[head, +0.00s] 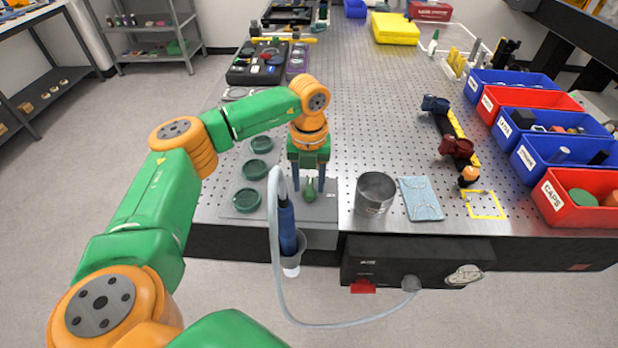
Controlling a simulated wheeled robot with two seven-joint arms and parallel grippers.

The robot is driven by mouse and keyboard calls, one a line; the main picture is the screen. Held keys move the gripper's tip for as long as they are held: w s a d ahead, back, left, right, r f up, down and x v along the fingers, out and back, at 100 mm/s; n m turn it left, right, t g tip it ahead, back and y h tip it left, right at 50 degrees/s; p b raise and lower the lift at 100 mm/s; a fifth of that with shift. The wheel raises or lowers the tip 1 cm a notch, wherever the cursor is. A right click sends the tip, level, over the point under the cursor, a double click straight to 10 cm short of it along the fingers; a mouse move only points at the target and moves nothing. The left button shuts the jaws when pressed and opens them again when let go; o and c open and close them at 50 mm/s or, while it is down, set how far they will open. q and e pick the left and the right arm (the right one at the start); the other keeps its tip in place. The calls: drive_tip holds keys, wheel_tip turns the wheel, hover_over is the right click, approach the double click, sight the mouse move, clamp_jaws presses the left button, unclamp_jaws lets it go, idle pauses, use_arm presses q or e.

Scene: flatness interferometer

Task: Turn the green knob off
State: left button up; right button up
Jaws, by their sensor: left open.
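A small green knob-like piece (310,189), narrow at the top and rounded below, shows at the front of the table on a grey mat. I take it to be the green knob; its setting cannot be read. My left gripper (308,187) points down over it, open, with its two dark fingers on either side of the piece. I cannot tell whether the fingers touch it. My right gripper is not in view.
A blue-handled tool (287,230) with a grey hose stands in a holder at the front edge. A metal cup (375,194) and a blue cloth (420,198) lie to the right. Green dishes (247,200) sit left. A black box (378,260) hangs below the table edge.

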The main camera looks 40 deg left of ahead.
use_arm(q)
drive_tip(key=shift+s+d+r, duration=0.1)
drive_tip(key=shift+d+r, duration=0.05)
drive_tip(key=shift+d, duration=0.05)
drive_tip(key=c, duration=0.6)
clamp_jaws()
drive_tip(key=shift+m, duration=0.4)
drive_tip(key=m, duration=0.3)
drive_tip(key=shift+m, duration=0.3)
drive_tip(key=m, duration=0.4)
drive_tip(key=shift+m+b, duration=0.3)
drive_tip(key=m, duration=0.4)
drive_tip(key=shift+m, duration=2.5)
drive_tip(key=o, duration=0.6)
unclamp_jaws()
